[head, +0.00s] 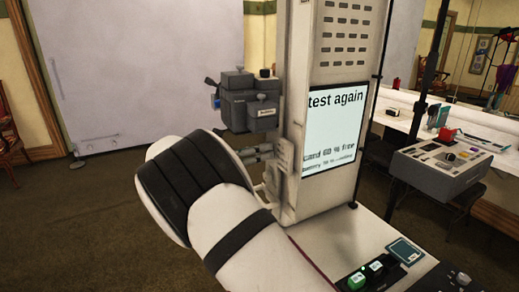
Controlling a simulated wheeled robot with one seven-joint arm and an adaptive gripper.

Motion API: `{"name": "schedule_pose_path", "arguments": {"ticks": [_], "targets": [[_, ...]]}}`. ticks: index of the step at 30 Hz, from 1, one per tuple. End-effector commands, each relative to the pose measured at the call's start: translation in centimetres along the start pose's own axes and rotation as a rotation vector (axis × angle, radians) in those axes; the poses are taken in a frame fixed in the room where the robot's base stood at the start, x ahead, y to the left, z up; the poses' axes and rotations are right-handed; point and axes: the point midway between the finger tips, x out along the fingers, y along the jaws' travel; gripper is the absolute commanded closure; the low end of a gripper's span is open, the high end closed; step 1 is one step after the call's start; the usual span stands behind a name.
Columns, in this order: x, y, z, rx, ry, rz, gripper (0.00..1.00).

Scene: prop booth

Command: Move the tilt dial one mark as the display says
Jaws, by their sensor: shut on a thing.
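The display (335,130) on the front of the white column (342,45) reads "test again" in large letters. Smaller lines below say about "card 60 % free" and a battery line that is hard to read. A dark grey camera-like box (248,108) sits left of the column. Grey rods and a bracket (284,168) lie below it, against the column's side. I cannot pick out the tilt dial or its marks. My arm's large white and black joint covers the area left of the bracket. My gripper cannot be seen.
A green button (356,281) and black controls sit on the booth's counter at the bottom right, near a small dark pad (405,250). A grey console (440,169) stands at the right by a white table. A pale backdrop (150,70) hangs behind. Open floor lies at left.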

Motion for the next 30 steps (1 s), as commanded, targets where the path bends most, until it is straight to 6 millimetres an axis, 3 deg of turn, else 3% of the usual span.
{"name": "schedule_pose_path", "arguments": {"ticks": [6,16,17,19,30], "targets": [[0.0,-0.03,-0.01,-0.135,0.005,0.0,0.97],[0.01,-0.01,-0.06,-0.149,0.005,-0.001,0.97],[0.01,-0.01,-0.06,-0.149,0.005,0.0,0.65],[0.01,-0.01,-0.06,-0.149,0.005,0.0,0.49],[-0.33,0.03,-0.03,-0.148,0.004,0.001,0.49]]}}
